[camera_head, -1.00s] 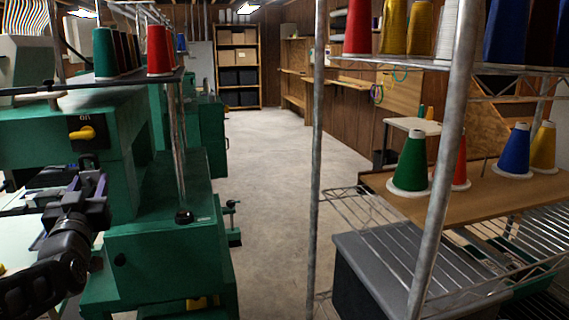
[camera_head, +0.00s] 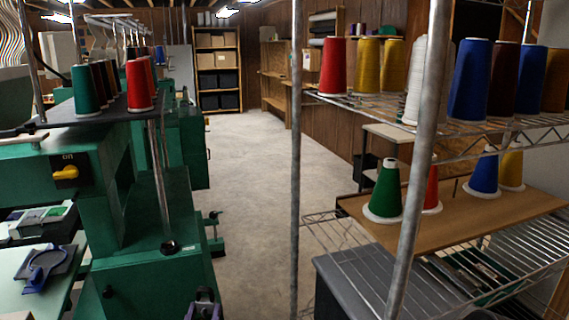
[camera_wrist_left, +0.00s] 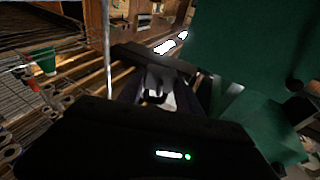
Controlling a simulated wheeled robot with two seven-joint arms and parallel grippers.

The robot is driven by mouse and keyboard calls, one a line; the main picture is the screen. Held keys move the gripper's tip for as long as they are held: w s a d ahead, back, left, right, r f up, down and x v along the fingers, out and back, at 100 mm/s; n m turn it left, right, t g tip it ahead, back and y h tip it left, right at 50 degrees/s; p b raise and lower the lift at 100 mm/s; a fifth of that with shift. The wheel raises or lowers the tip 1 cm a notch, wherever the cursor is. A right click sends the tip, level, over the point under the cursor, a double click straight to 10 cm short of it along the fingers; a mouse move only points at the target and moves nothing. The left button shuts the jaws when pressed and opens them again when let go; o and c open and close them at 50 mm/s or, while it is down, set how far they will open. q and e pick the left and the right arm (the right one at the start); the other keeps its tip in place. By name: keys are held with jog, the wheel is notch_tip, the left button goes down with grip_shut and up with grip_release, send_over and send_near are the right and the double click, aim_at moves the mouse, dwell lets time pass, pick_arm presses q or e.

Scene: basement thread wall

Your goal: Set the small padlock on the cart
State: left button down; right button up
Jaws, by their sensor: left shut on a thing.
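My left gripper (camera_head: 204,307) shows only in part at the bottom edge of the head view, in front of the green machine. In the left wrist view its fingers (camera_wrist_left: 160,92) are shut on a small dark grey thing (camera_wrist_left: 156,80). This looks like the small padlock, but it is dark and partly hidden. My right gripper is not in view. I cannot make out for sure which thing is the cart.
Green machines (camera_head: 150,255) with a yellow switch (camera_head: 65,172) stand at left. A wire rack (camera_head: 465,130) with thread cones and grey posts stands at right, a grey-lidded bin (camera_head: 365,280) below. The concrete floor (camera_head: 250,160) between them is clear.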

pick_arm(q)
jog(key=shift+a+f+y, duration=0.2)
jog(key=shift+a+y, duration=0.05)
jog(key=shift+a, duration=0.25)
jog(key=shift+a+f+y, duration=0.15)
jog(key=shift+a+y, duration=0.1)
jog(key=shift+a, duration=0.2)
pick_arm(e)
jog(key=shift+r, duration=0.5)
pick_arm(q)
jog(key=w, duration=0.1)
jog(key=w+f, duration=0.2)
jog(key=w, duration=0.1)
jog(key=shift+s+d, duration=0.1)
jog(key=s+d+r+m+g+h, duration=0.2)
jog(key=s+d+m+g+h, duration=0.2)
jog(key=s+d+m+h, duration=0.3)
jog(key=s+d+h, duration=0.5)
jog(key=d+h, duration=0.1)
jog(key=d, duration=0.1)
jog(key=shift+s+d+m+g, duration=0.2)
jog(key=shift+d+m+g, duration=0.1)
jog(key=shift+g, duration=0.1)
jog(key=shift+a+r, duration=0.1)
